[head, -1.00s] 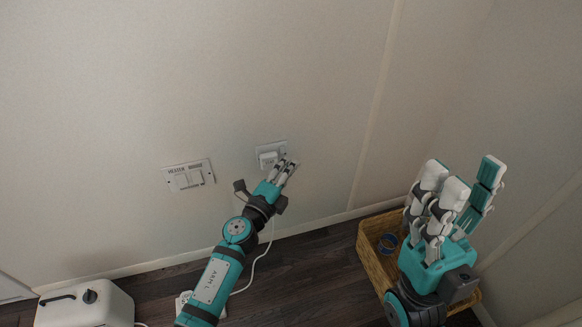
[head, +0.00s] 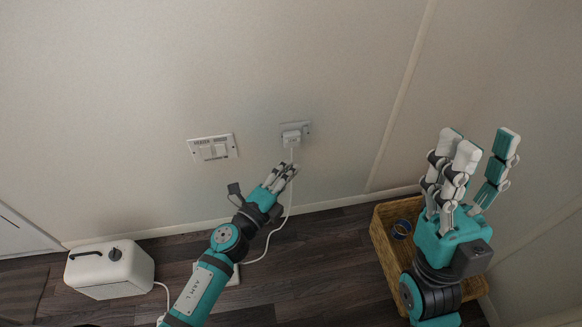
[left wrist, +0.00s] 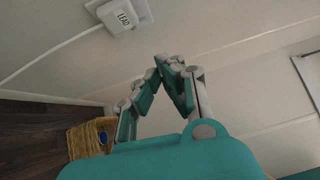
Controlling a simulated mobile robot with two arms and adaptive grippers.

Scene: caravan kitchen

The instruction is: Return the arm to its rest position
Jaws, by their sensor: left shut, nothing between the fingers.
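My left gripper (head: 284,172) is shut and empty, in front of the wall just below the wall socket (head: 304,128). In the left wrist view its fingertips (left wrist: 168,62) meet with nothing between them. A white plug (head: 291,138) sits at the socket, and its cable hangs down behind my left gripper. In the left wrist view the plug (left wrist: 122,17) shows at the top, apart from the fingers, with lettering that reads LEAD. My right gripper (head: 478,165) is raised at the right, above the wicker basket, with its fingers spread and nothing between them.
A heater switch panel (head: 213,149) is on the wall left of the socket. A white appliance (head: 110,268) stands on the floor at the left, with a cable. A wicker basket (head: 382,245) holding a blue roll (head: 401,229) stands at the right. Dark floor lies between them.

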